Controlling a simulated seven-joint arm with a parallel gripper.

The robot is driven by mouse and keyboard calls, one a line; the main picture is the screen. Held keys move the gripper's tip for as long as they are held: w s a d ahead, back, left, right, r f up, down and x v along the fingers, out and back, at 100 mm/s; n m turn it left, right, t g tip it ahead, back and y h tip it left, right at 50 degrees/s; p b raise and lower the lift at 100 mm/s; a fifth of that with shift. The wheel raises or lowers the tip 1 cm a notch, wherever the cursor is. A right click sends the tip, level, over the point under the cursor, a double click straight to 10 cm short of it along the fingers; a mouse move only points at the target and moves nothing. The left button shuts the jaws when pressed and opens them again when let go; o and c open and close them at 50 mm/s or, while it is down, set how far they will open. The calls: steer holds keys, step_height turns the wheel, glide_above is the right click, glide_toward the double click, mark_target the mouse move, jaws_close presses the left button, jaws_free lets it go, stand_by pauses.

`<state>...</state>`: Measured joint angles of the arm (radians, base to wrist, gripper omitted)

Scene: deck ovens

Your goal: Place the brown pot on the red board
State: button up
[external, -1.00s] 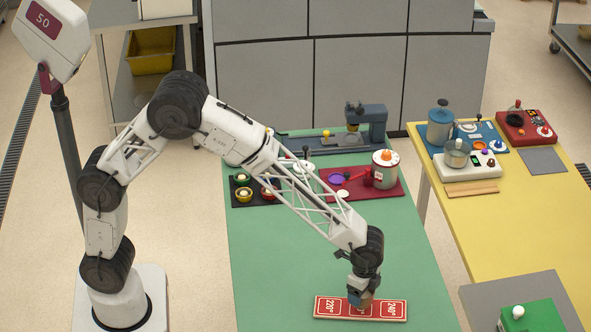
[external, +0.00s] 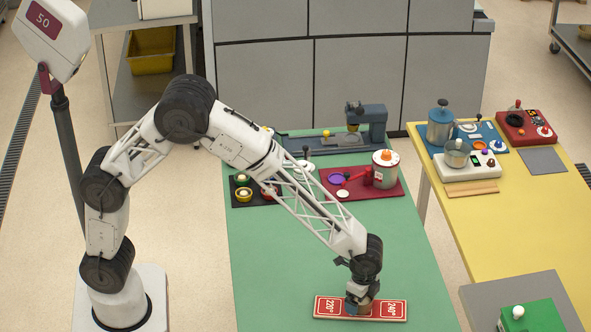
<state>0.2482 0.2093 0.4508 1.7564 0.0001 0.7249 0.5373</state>
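The red board (external: 332,308) lies on the near part of the green table, with white numbers, 220° at its left end and 240° at its right. My gripper (external: 359,304) points down at the middle of the board. A small brown thing, apparently the brown pot (external: 365,307), is at the fingertips, over or on the board's middle. The fingers partly hide it. I cannot tell whether they grip it or only stand around it, nor whether its base touches the board.
On the green table (external: 285,260), a dark tray (external: 240,200) with small cups, a dark red mat (external: 385,192) with a lidded pot (external: 385,169), and a blue-grey machine (external: 368,123) stand farther back. A yellow table (external: 500,225) with appliances is on the right. The green middle is clear.

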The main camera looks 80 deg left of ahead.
step_height(320, 180, up, 12)
steer(key=shift+r, duration=0.15)
stand_by(0.8)
stand_by(0.6)
steer(key=s+a+r+n, duration=0.1)
steer(key=s+a+r, duration=0.35)
steer(key=s, duration=0.25)
steer(key=s+a+r+n+t, duration=0.1)
steer(key=s+a+r+n, duration=0.1)
steer(key=s+a+r, duration=0.45)
steer(key=s+a+r+n, duration=0.1)
steer(key=s+r, duration=0.2)
steer(key=s, duration=0.5)
steer(key=s+a+n, duration=0.2)
steer(key=s+a, duration=0.1)
steer(key=s, duration=0.8)
steer(key=s+a+n+t, duration=0.1)
steer(key=s+a+n, duration=0.1)
steer(key=s, duration=1)
steer(key=shift+s+a+f+n+t, duration=0.2)
steer(key=shift+a+n+t, duration=0.15)
steer(key=shift+a, duration=0.35)
